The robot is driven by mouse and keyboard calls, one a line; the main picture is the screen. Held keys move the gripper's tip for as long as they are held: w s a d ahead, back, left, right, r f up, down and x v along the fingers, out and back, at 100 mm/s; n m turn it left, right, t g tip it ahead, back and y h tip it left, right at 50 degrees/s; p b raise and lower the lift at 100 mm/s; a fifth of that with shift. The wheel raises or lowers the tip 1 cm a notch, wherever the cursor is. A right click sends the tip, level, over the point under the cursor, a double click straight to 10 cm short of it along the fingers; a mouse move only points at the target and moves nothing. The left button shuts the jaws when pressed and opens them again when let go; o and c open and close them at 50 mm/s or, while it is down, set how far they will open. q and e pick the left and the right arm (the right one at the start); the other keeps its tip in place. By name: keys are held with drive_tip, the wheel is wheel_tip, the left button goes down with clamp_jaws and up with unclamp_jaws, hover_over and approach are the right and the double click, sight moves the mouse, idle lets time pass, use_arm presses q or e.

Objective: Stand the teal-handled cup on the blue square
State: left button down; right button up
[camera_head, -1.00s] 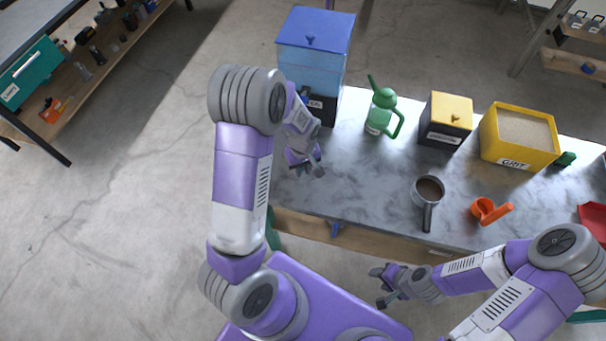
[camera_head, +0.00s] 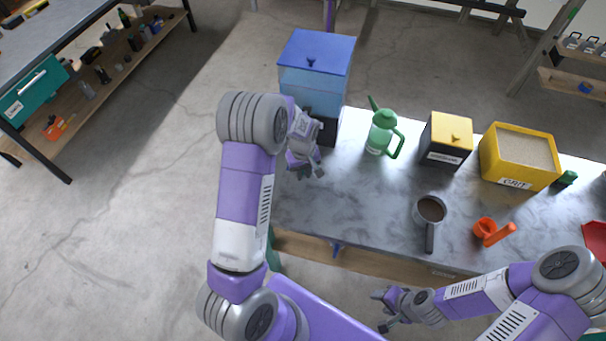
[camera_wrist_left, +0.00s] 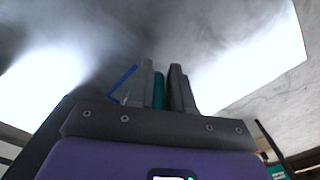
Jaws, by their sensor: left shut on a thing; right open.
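My left gripper (camera_head: 308,173) is at the left end of the grey marble-look bench, in front of the blue-lidded tank. It is shut on a narrow teal piece, the teal handle (camera_wrist_left: 159,90), which shows between its fingers in the left wrist view. The cup's body is hidden, so I cannot tell whether it is upright or touching the bench. A thin blue line (camera_wrist_left: 122,80), apparently part of the blue square, shows just left of the fingers there; the rest is hidden. My right gripper (camera_head: 382,311) is open and empty, off the bench's front edge.
On the bench (camera_head: 350,200) stand the blue-lidded tank (camera_head: 314,75), a green watering can (camera_head: 381,134), a yellow-lidded box (camera_head: 446,139), a yellow grit bin (camera_head: 518,158), a grey handled pot (camera_head: 430,211) and an orange scoop (camera_head: 490,231). Bench between gripper and pot is clear.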

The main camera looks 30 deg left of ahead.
use_arm(q)
drive_tip(key=shift+f+b, duration=0.3)
drive_tip(key=shift+f, duration=0.15)
idle(0.3)
drive_tip(key=c, duration=0.9)
unclamp_jaws()
drive_tip(key=shift+c, duration=0.2)
drive_tip(key=shift+r, duration=0.1)
